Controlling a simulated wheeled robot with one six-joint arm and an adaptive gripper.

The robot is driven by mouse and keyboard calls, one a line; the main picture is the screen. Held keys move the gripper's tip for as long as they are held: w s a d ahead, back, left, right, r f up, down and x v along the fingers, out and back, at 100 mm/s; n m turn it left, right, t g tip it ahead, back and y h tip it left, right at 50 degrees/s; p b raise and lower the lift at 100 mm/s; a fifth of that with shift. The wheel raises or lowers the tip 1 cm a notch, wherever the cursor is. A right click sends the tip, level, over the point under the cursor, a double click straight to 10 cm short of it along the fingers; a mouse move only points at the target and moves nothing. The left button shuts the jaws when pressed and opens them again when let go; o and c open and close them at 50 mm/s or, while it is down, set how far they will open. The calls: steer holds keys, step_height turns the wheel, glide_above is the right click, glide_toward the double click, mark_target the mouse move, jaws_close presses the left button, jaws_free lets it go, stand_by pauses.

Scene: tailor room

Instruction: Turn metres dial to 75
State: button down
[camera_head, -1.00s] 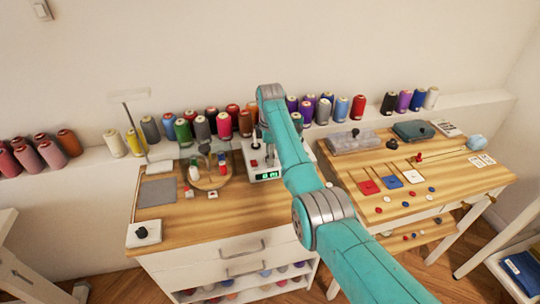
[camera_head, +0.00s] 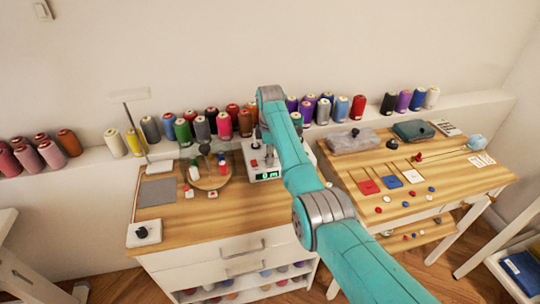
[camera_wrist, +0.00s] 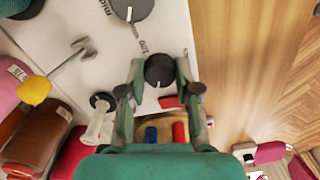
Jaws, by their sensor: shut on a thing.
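A white machine (camera_head: 262,160) with a green lit display (camera_head: 267,176) stands on the left table in the head view. In the wrist view its white top (camera_wrist: 90,50) carries a black round dial knob (camera_wrist: 159,70) with a light pointer line and a printed "100" close by. My gripper (camera_wrist: 160,78) is shut on this knob, one finger on each side. A second, larger dial (camera_wrist: 132,8) with partly readable lettering lies beyond it. The display digits are too small to read surely. My arm hides part of the machine in the head view.
A white spool-like post (camera_wrist: 97,128) stands close on the left. Thread cones line the wall ledge (camera_head: 457,103). The right table (camera_head: 440,185) holds small coloured pieces.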

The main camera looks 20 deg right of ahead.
steer(key=m, duration=0.4)
steer(key=shift+m, duration=0.4)
steer(key=m, duration=0.8)
steer(key=shift+m, duration=2.2)
steer(key=c, duration=0.8)
jaws_free()
steer(key=shift+r, duration=0.1)
